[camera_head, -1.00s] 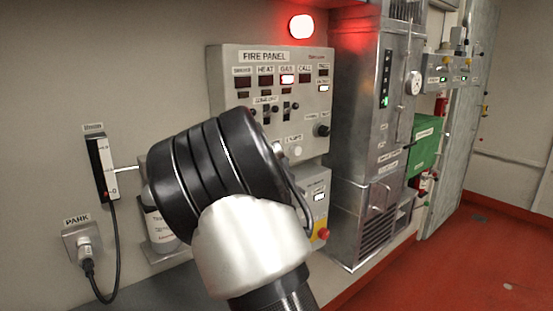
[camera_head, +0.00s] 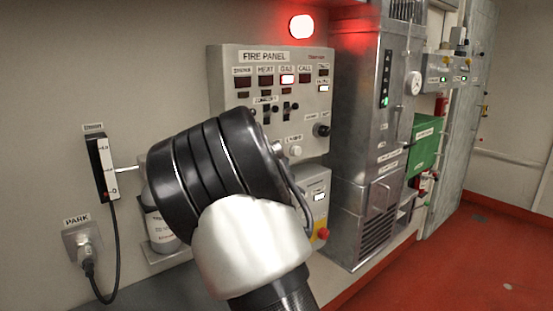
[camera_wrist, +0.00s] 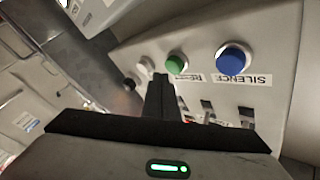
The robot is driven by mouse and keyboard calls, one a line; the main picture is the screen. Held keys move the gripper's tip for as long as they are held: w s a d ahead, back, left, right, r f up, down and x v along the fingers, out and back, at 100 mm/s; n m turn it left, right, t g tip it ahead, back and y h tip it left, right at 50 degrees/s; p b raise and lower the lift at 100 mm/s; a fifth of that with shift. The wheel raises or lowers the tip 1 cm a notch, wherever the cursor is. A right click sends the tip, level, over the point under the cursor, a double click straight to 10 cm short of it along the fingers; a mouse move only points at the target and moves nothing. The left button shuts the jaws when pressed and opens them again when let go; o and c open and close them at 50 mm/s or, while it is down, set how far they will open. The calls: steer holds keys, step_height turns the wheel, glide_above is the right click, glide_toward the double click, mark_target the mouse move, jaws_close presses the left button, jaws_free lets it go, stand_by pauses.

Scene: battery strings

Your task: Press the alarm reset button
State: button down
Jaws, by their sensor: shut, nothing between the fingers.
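The fire panel (camera_head: 219,75) is a grey box on the wall with small displays and switches. In the wrist view, a green button (camera_wrist: 176,64) sits on it, with a label beside it reading roughly RESET, partly hard to read. A blue button (camera_wrist: 234,57) labelled SILENCE is to its right. My gripper (camera_wrist: 160,80) is shut and empty. Its dark fingers show just left of and below the green button; I cannot tell whether they touch the panel. In the head view my arm hides the gripper and both buttons.
A black knob (camera_wrist: 130,84) is left of my fingers, and toggle switches (camera_wrist: 246,115) are to the right below. A red lamp (camera_head: 301,27) glows above the panel. A metal cabinet (camera_head: 355,120) stands to the right. A bottle (camera_head: 160,228) is behind my arm.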

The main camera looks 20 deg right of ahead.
stand_by(0.3)
steer(key=shift+w+a+b, duration=0.15)
steer(key=shift+w+b, duration=0.25)
steer(key=shift+b, duration=0.05)
steer(key=shift+w+a+b, duration=0.3)
steer(key=shift+w, duration=0.35)
stand_by(0.8)
steer(key=shift+s, duration=0.1)
steer(key=shift+s+d+b, duration=0.2)
steer(key=shift+s+b, duration=0.1)
steer(key=shift+s, duration=0.15)
steer(key=shift+s+d+b, duration=0.2)
steer(key=shift+s+b, duration=0.05)
steer(key=shift+s, duration=0.2)
steer(key=shift+s+d+b, duration=0.3)
steer(key=shift+s+d, duration=0.05)
steer(key=shift+s, duration=0.45)
steer(key=shift+s+d+b, duration=0.3)
steer(key=shift+s+b, duration=0.05)
steer(key=shift+s, duration=0.4)
steer(key=shift+s+d+b, duration=0.3)
steer(key=shift+s+d, duration=0.05)
steer(key=shift+s, duration=0.45)
